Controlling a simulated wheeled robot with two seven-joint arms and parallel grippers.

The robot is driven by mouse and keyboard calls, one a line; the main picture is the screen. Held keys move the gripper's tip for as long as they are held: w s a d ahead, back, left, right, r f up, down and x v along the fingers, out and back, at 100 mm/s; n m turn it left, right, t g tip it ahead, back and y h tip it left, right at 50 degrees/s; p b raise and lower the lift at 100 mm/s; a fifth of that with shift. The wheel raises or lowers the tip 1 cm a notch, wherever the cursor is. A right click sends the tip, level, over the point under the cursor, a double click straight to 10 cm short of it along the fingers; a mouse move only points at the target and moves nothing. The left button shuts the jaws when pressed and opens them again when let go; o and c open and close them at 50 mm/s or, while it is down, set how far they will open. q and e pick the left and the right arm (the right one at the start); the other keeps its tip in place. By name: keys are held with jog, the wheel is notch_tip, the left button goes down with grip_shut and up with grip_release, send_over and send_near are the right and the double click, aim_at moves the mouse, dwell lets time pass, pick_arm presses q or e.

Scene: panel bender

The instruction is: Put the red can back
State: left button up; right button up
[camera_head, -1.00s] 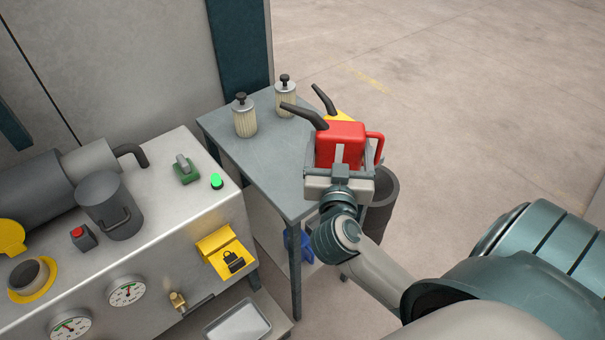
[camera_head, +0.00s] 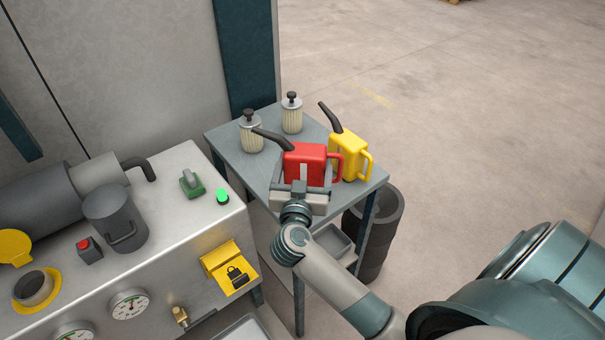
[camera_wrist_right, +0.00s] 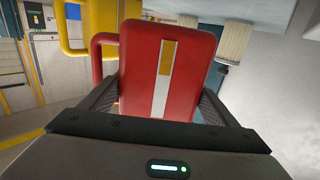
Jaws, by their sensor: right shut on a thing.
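The red can (camera_head: 307,163) with its dark spout is at the front of the grey side table (camera_head: 226,138) in the head view. My right gripper (camera_head: 300,188) is shut on it from the near side. In the right wrist view the red can (camera_wrist_right: 165,70) fills the middle, upright relative to the table, with a finger on each side. Whether its base touches the tabletop is hidden by the gripper. The yellow can (camera_head: 350,155) stands just right of it on the table. My left gripper is not in view.
Two ribbed filter canisters (camera_head: 251,133) (camera_head: 292,114) stand at the table's back. The machine bench (camera_head: 165,225) with gauges, a green button and a grey mug lies to the left. A dark bin (camera_head: 376,235) stands by the table's right leg.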

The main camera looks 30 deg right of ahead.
jog(key=shift+w+a+f, duration=0.15)
jog(key=shift+w, duration=0.25)
jog(key=shift+f, duration=2)
jog(key=o, duration=1.4)
jog(key=shift+f, duration=0.2)
jog(key=shift+s, duration=0.1)
jog(key=shift+r, duration=0.1)
